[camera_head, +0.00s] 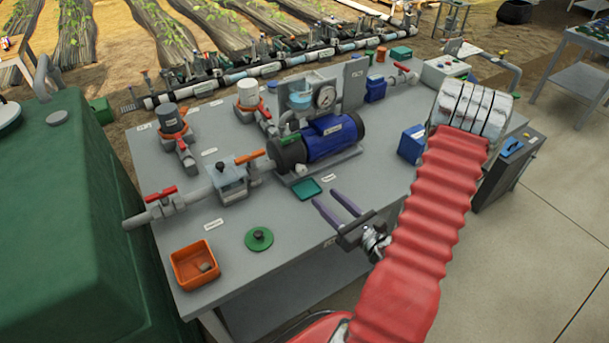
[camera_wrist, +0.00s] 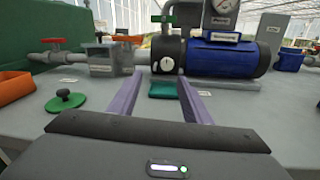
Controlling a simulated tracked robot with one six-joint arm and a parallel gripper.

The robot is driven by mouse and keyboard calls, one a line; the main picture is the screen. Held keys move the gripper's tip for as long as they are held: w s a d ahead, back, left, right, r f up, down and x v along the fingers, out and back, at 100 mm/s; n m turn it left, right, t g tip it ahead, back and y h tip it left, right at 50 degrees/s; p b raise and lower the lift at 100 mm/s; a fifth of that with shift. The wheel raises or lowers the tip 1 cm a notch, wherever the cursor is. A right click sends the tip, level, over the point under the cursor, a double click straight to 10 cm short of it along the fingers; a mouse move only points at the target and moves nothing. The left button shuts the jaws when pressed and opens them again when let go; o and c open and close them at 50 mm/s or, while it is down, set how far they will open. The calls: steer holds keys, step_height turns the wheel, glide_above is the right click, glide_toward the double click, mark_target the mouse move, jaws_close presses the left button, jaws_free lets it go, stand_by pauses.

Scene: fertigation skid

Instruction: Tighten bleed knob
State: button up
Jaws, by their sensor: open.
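A small pale round knob (camera_wrist: 167,64), which looks like the bleed knob, sits low on the dark end of the pump in the wrist view. It also shows in the head view (camera_head: 301,170) at the front of the pump. The pump has a blue motor (camera_head: 333,136) and a dark grey head (camera_head: 287,153). My gripper (camera_head: 326,198) is open and empty, its two purple fingers apart. It is above the bench's front part, short of the pump. In the wrist view the knob lies between and beyond the fingertips (camera_wrist: 162,77).
On the grey bench (camera_head: 225,272) are an orange tray (camera_head: 187,264), a green lid with a black knob (camera_head: 259,239) and a small green tray (camera_head: 307,189). Pipework with a red-handled valve (camera_head: 161,194) runs left of the pump. A green tank (camera_head: 70,230) stands at left.

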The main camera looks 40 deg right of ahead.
mark_target(304, 172)
steer(key=shift+s+d+f+m+h, duration=0.35)
steer(key=shift+d+f+m+h, duration=0.15)
steer(key=shift+d+h, duration=0.15)
steer(key=shift+w+a, duration=0.1)
steer(key=shift+w, duration=0.1)
steer(key=shift+w, duration=6.75)
steer(key=shift+c, duration=0.2)
steer(key=c, duration=1)
steer(key=shift+m, duration=0.5)
